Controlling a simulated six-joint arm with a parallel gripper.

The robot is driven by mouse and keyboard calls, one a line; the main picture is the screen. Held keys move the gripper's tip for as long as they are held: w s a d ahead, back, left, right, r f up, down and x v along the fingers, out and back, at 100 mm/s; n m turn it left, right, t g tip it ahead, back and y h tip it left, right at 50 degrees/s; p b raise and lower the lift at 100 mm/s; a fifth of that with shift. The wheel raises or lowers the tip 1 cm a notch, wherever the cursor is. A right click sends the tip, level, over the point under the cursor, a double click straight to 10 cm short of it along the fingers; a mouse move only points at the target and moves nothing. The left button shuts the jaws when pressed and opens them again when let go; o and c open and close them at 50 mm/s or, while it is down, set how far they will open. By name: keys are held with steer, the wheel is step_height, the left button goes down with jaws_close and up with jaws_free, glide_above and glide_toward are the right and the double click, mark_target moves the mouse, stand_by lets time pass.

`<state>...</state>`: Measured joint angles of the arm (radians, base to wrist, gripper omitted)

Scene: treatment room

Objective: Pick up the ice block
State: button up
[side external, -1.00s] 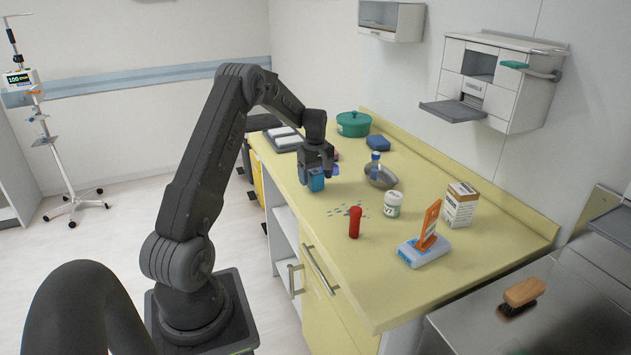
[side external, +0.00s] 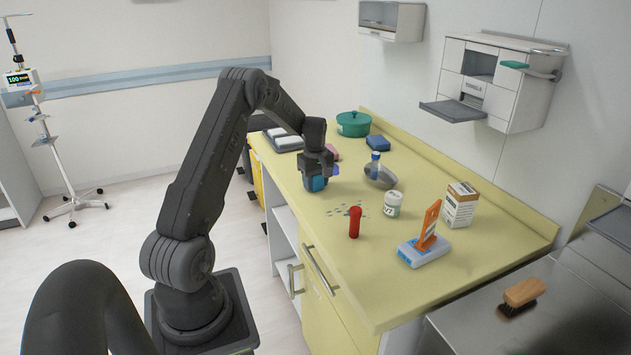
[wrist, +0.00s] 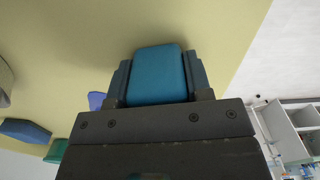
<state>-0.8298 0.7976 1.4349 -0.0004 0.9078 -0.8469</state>
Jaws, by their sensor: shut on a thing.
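The ice block, a teal-blue block with rounded edges, is in my gripper. It shows in the side view (side external: 315,184) below the fingers, near the left edge of the yellow counter (side external: 400,270). In the wrist view the block (wrist: 157,75) fills the space between the two dark fingers. My gripper (side external: 317,178) points down and is shut on the block, with a finger against each side. The fingers hide part of the block in the side view. I cannot tell whether its underside touches the counter.
Close by are a purple-blue item (wrist: 96,101), a grey bowl (side external: 388,178) with a blue-capped bottle (side external: 375,163), and a pink item (side external: 332,151). A dark blue block (side external: 378,143) and green pot (side external: 353,124) stand behind. A red cylinder (side external: 355,222) and white jar (side external: 392,205) stand nearer.

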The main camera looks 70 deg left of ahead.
steer(key=shift+r, duration=0.5)
steer(key=r, duration=0.3)
steer(key=shift+s+a+r, duration=0.15)
steer(key=shift+s+r, duration=0.15)
steer(key=shift+r, duration=0.05)
steer(key=s+a+r, duration=0.3)
steer(key=s+r, duration=0.3)
steer(key=s, duration=0.4)
steer(key=shift+s+r, duration=0.15)
steer(key=shift+s, duration=0.15)
